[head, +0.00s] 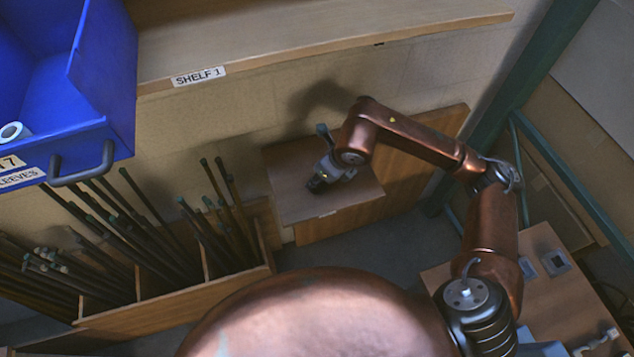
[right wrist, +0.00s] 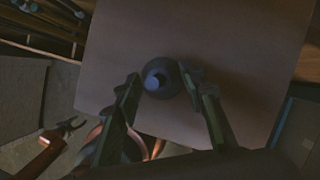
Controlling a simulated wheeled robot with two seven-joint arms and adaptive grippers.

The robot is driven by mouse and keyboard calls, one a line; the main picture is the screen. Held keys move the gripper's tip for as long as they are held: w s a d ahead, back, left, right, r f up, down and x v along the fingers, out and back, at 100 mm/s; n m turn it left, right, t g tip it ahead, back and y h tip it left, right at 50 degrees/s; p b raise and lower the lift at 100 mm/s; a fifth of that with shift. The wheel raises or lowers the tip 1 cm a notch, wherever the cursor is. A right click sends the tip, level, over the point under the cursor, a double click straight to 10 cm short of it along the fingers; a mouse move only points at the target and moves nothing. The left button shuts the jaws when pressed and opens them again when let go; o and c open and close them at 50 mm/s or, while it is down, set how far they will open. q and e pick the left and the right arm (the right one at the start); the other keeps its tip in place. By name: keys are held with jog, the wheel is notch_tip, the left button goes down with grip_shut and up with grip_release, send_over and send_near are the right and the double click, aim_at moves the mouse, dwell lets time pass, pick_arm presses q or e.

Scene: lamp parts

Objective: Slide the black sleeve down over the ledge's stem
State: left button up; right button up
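My right gripper (head: 318,183) is low over the wooden ledge (head: 290,210), pointing down and left. In the right wrist view its two fingers (right wrist: 162,82) close on a dark round thing seen end-on, which I take for the black sleeve (right wrist: 174,76). A pale blue-grey disc shows in its middle; I cannot tell whether this is the stem's end. In the head view the sleeve is a small dark shape at the fingertips, and the stem is not clearly seen.
A blue bin (head: 105,80) with a handle hangs at the upper left, a pale ring-shaped part inside. Shelf 1 (head: 300,35) runs above the ledge. A wooden rack (head: 180,300) of upright dark rods stands left of it. A green post (head: 520,75) rises at the right.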

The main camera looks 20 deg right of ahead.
jog(key=v, duration=1.2)
